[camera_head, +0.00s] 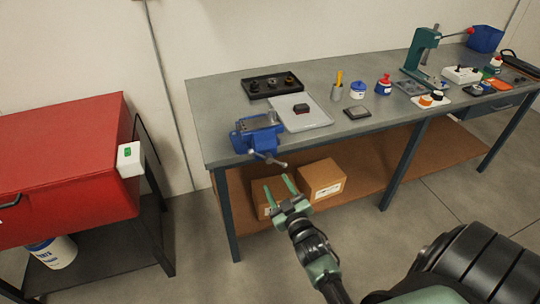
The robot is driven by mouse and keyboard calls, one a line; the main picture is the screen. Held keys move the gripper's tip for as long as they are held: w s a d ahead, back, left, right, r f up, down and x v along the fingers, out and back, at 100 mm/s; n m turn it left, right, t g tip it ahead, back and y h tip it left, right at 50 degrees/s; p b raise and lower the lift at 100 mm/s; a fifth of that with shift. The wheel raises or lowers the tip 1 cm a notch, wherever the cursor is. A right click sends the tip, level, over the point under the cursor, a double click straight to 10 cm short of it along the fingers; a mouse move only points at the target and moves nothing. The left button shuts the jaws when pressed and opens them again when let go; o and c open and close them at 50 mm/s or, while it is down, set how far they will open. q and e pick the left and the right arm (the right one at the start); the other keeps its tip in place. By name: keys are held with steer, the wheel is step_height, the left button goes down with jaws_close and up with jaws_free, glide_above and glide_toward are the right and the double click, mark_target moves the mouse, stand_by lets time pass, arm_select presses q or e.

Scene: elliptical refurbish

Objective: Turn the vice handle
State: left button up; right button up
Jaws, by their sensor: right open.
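The blue vice (257,135) is mounted at the front left corner of the grey workbench (215,109). Its metal handle (268,159) hangs at the front of the vice, below the bench top level. My right gripper (279,187) is open and empty, with its two green fingers pointing up towards the vice. In the picture it is below the handle and apart from it. My left gripper does not show.
Cardboard boxes (322,179) sit on the bench's lower shelf (366,158) behind my gripper. A red cabinet (62,160) stands at the left. A black tray (272,85) and a light tray (316,121) lie behind the vice. Floor between cabinet and bench is free.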

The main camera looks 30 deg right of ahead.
mark_target(270, 161)
steer(key=w, duration=0.1)
steer(key=w+d+r, duration=0.2)
steer(key=shift+w+r+p, duration=0.15)
steer(key=shift+w+p, duration=0.2)
steer(key=shift+w, duration=0.05)
steer(key=x, duration=0.2)
steer(key=shift+w, duration=0.35)
steer(key=shift+w+p, duration=0.3)
steer(key=shift+w, duration=0.3)
steer(key=shift+w+d, duration=0.1)
steer(key=shift+w, duration=0.05)
jaws_close()
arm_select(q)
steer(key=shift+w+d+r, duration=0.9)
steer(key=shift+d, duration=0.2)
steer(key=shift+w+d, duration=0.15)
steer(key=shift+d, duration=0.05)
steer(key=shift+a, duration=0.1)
